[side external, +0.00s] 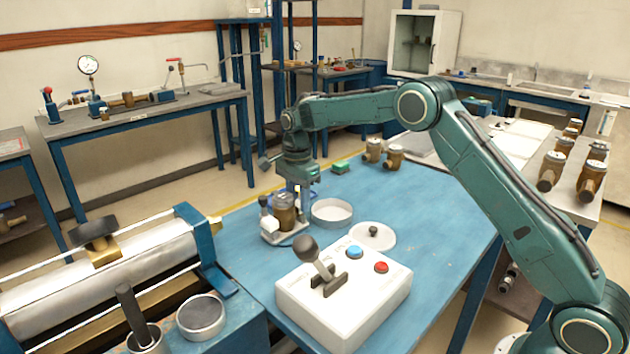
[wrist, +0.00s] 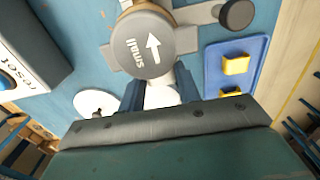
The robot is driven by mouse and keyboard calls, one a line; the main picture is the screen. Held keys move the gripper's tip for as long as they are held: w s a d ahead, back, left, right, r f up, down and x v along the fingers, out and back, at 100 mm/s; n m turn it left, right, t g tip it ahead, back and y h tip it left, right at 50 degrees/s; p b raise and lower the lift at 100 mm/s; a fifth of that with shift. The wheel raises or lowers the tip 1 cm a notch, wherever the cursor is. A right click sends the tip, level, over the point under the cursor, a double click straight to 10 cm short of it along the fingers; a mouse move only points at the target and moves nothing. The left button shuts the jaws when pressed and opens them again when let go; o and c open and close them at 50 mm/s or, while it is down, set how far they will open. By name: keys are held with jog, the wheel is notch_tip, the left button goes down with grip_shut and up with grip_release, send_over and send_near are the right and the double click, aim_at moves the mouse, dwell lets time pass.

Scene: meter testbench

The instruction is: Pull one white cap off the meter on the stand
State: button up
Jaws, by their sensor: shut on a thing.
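The brown meter (side external: 285,210) stands upright on a small grey stand (side external: 272,236) on the blue table. In the wrist view its round grey lid (wrist: 140,45) with a white arrow faces the camera. My gripper (wrist: 160,88) is at the near side of the meter, its dark blue fingers shut on a white cap (wrist: 161,97). The cap lies close to the meter's side; I cannot tell whether it still touches the port. In the side view my gripper (side external: 299,196) points down beside the meter, and the cap is not clear there.
A round pale dish (side external: 331,212) and a white lid with a dark knob (side external: 373,236) are close by. A white control box (side external: 345,300) with a lever stands in front. A blue tray with yellow pieces (wrist: 235,65) lies beside the stand. The table's right part is clear.

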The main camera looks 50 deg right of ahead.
jog(key=shift+r, duration=1.6)
jog(key=shift+r, duration=2.1)
